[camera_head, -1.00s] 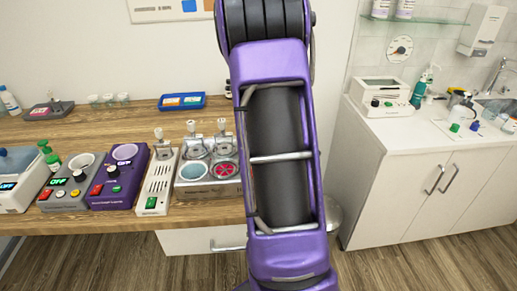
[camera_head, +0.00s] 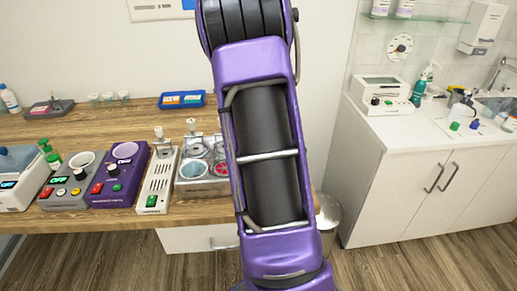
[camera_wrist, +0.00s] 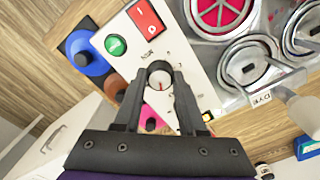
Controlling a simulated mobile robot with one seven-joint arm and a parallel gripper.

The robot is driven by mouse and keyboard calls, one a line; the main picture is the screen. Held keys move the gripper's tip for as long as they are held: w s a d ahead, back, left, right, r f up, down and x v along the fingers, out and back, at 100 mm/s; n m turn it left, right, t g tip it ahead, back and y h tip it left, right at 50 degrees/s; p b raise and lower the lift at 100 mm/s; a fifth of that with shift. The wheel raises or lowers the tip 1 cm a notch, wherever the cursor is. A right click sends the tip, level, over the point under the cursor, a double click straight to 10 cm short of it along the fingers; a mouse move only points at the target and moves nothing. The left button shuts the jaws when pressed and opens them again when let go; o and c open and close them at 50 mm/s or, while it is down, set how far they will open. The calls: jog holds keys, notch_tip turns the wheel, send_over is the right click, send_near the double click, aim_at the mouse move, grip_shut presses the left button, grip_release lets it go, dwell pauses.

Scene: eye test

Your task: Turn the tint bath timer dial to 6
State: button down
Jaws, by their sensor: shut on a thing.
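The small print around the dial is too small to read. My gripper (camera_wrist: 159,82) is shut on the dial, one finger on each side of it. A red switch (camera_wrist: 144,15) and a green button (camera_wrist: 116,45) sit on the same panel. In the head view the tint bath (camera_head: 200,187) is partly covered by my arm; the dial and my gripper are hidden there.
Metal pots (camera_wrist: 248,60) stand close to the panel. Blue (camera_wrist: 85,50), brown and pink items lie on its other side. In the head view, a purple device (camera_head: 118,185) and a white strip-shaped device (camera_head: 158,185) stand left of the bath. A waste bin (camera_head: 328,215) stands on the floor.

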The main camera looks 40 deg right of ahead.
dwell(0.4)
jog(key=shift+c, duration=2.4)
grip_release()
jog(key=shift+r, duration=0.1)
notch_tip(320, 180, up, 17)
jog(key=shift+r, duration=0.15)
